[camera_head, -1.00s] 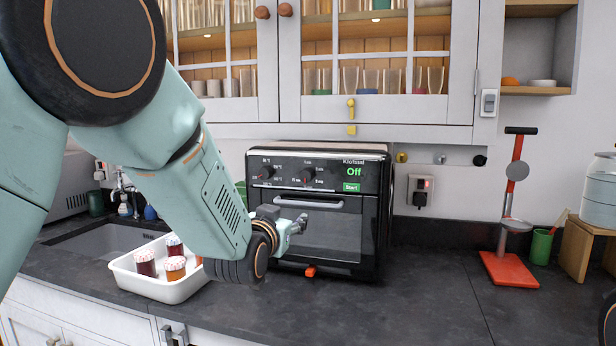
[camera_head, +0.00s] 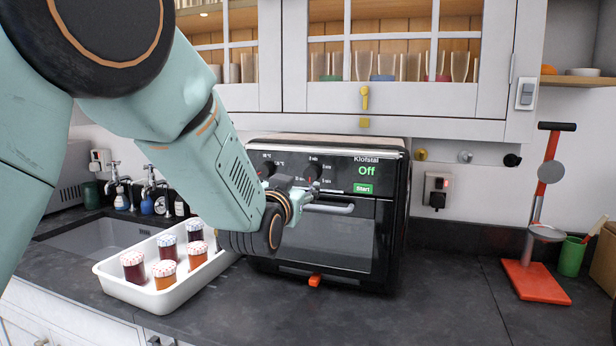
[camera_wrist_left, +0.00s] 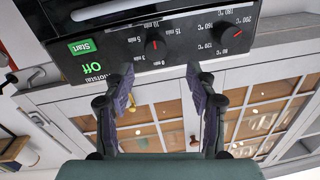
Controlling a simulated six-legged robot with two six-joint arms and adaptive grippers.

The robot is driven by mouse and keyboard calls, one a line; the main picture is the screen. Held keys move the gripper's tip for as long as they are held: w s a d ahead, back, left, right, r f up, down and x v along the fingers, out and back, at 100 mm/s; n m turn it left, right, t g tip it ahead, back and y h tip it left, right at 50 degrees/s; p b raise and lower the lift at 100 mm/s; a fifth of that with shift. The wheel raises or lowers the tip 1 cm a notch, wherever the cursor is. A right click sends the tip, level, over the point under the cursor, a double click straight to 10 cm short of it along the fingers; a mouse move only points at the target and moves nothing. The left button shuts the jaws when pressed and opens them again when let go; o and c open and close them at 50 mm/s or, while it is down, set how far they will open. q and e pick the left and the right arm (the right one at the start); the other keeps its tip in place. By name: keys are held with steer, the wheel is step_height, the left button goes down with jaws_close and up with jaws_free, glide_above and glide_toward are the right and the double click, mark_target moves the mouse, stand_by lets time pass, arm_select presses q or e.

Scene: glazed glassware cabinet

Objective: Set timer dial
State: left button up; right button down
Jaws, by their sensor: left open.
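The timer dial (camera_head: 313,172) is a small dark knob on the oven's black front panel. In the left wrist view the timer dial (camera_wrist_left: 155,44) has a red pointer, with minute marks around it. My left gripper (camera_head: 303,188) is at the oven front, close to the timer dial. In the left wrist view my left gripper (camera_wrist_left: 160,76) has its fingers spread and empty; the dial lies just beyond the gap between the fingertips. I cannot tell whether they touch it. The oven (camera_head: 330,240) shows a green "Off" (camera_head: 367,170) and a green Start button (camera_head: 364,188). My right gripper is out of view.
The temperature dial (camera_wrist_left: 232,38) is beside the timer dial. The oven handle (camera_head: 330,208) runs just below my gripper. A white tray (camera_head: 128,292) with several jars stands left of the oven. Glazed cabinet doors (camera_head: 420,103) hang above.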

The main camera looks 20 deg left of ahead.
mark_target(311, 176)
arm_select(q)
steer(key=w, duration=0.6)
steer(key=shift+w+a+p, duration=0.1)
steer(key=shift+w+p, duration=0.25)
steer(key=shift+w, duration=0.35)
steer(key=shift+w+d+r, duration=0.1)
steer(key=shift+w+d, duration=0.05)
steer(key=shift+d, duration=0.4)
steer(key=shift+r, duration=0.1)
steer(key=shift+a, duration=0.35)
steer(key=shift+a+f, duration=0.1)
steer(key=shift+f, duration=0.1)
steer(key=shift+c, duration=0.8)
steer(key=shift+w, duration=0.1)
steer(key=shift+c, duration=0.7)
steer(key=shift+d, duration=0.35)
steer(key=c, duration=0.3)
steer(key=shift+a, duration=0.15)
steer(key=c, duration=0.3)
steer(key=shift+c, duration=1.3)
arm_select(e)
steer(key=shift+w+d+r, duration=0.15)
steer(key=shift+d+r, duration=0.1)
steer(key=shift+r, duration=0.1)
